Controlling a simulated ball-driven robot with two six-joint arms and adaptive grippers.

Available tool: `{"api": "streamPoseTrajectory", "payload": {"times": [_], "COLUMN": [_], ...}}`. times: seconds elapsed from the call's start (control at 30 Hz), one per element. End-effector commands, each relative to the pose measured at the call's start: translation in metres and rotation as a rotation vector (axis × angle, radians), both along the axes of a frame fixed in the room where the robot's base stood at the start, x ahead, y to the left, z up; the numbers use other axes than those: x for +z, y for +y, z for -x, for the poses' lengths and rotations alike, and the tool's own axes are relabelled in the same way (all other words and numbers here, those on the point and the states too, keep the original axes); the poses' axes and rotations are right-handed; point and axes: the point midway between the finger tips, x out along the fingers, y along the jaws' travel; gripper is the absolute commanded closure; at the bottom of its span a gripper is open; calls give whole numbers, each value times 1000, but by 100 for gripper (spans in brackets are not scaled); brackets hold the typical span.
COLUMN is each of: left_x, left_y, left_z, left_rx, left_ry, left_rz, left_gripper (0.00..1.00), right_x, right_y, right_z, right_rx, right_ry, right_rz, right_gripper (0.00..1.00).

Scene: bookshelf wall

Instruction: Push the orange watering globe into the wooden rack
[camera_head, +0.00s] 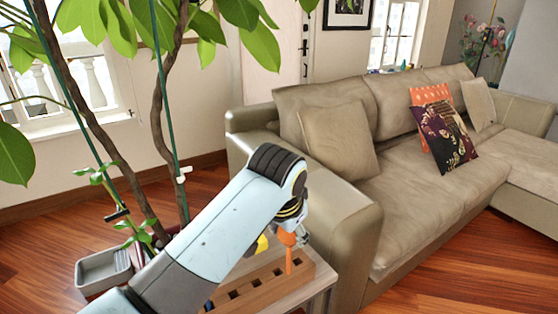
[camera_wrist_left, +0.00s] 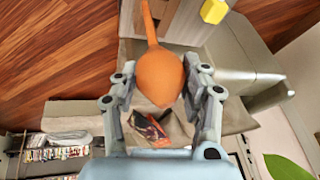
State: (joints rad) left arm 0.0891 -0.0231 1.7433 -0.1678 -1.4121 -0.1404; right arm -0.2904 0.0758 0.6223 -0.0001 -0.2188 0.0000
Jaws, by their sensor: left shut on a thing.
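The orange watering globe (camera_head: 288,240) hangs below my left gripper (camera_head: 293,230) with its thin stem pointing down at the right part of the wooden rack (camera_head: 262,292). The stem's lower end meets the rack's top in the head view; I cannot tell how deep it sits in a hole. In the left wrist view my left gripper (camera_wrist_left: 160,82) has its fingers on both sides of the globe's round bulb (camera_wrist_left: 160,76), shut on it. The rack has a row of square holes, several showing empty. My right gripper is not in view.
The rack stands on a light table (camera_head: 318,285) beside the sofa arm (camera_head: 345,215). A yellow object (camera_head: 262,243) is behind my left wrist. A grey tray (camera_head: 103,270) and a tall potted plant (camera_head: 160,110) are at the left.

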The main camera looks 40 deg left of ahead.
Motion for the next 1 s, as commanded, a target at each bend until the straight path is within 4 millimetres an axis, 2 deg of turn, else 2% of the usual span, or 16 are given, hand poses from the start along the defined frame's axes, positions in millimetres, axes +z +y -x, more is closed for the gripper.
{"api": "streamPoseTrajectory", "payload": {"times": [0.03,0.1,0.3,0.4,0.5,0.63,1.0], "left_x": [23,29,40,41,40,36,9], "left_y": [6,13,29,33,36,36,36], "left_z": [-4,-9,-14,-14,-13,-13,-13], "left_rx": [58,145,328,379,407,420,418], "left_ry": [4,3,1,2,1,0,0], "left_rz": [-2,-2,-1,-1,0,1,2], "left_gripper": [87,87,87,87,87,87,87], "right_x": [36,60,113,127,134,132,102], "right_y": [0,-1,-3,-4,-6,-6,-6], "right_z": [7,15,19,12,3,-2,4], "right_rx": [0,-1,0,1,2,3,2], "right_ry": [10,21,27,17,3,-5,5], "right_rz": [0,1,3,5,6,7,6], "right_gripper": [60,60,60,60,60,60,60]}}
